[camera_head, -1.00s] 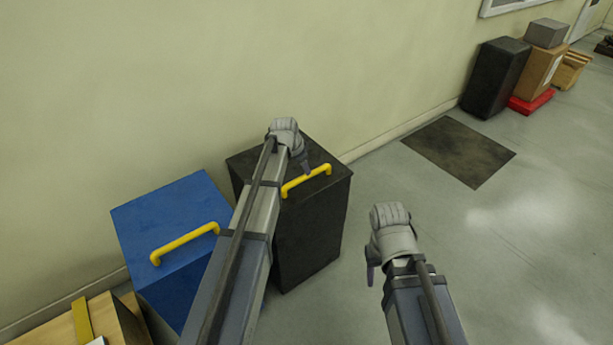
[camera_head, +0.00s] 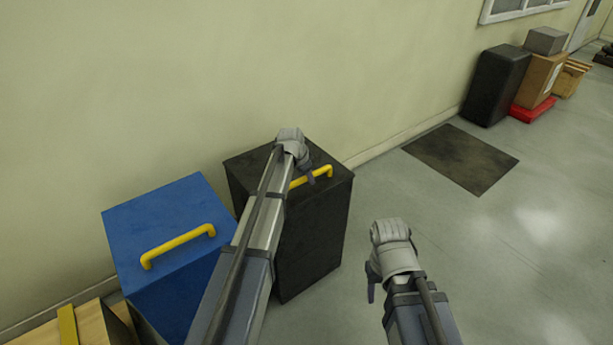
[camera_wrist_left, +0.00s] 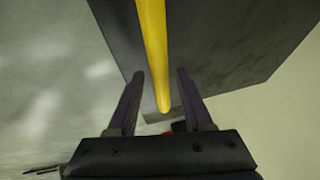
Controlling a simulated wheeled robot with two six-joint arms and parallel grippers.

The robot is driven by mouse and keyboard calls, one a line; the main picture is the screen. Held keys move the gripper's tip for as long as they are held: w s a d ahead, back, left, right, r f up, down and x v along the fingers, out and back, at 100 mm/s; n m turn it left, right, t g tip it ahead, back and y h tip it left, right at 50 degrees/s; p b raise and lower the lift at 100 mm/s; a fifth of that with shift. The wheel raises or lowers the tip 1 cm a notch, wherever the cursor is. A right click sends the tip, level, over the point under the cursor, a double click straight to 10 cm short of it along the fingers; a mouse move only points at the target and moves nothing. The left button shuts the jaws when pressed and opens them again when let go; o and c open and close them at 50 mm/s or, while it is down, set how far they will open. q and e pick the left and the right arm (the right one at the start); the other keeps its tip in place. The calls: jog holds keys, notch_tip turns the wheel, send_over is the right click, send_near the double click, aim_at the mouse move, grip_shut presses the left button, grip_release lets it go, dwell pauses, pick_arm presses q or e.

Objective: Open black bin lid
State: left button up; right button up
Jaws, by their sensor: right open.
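The black bin (camera_head: 310,240) stands against the wall with its lid (camera_head: 250,170) closed. A yellow handle (camera_head: 325,173) runs along the lid near its front edge. My left gripper (camera_head: 307,178) is over the lid at the handle, and its arm hides part of the lid and handle. In the left wrist view the two fingers (camera_wrist_left: 160,85) are apart, with the yellow handle (camera_wrist_left: 153,45) lying between them and a gap on both sides. My right gripper (camera_head: 372,285) is open and empty over the floor, right of the bin.
A blue bin (camera_head: 155,215) with its own yellow handle stands left of the black bin. A wooden crate (camera_head: 95,325) is at the lower left. A dark mat (camera_head: 460,158) lies on open floor to the right. Boxes (camera_head: 495,85) stand far off by the wall.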

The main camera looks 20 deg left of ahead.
pick_arm(q)
grip_shut()
dwell(1.2)
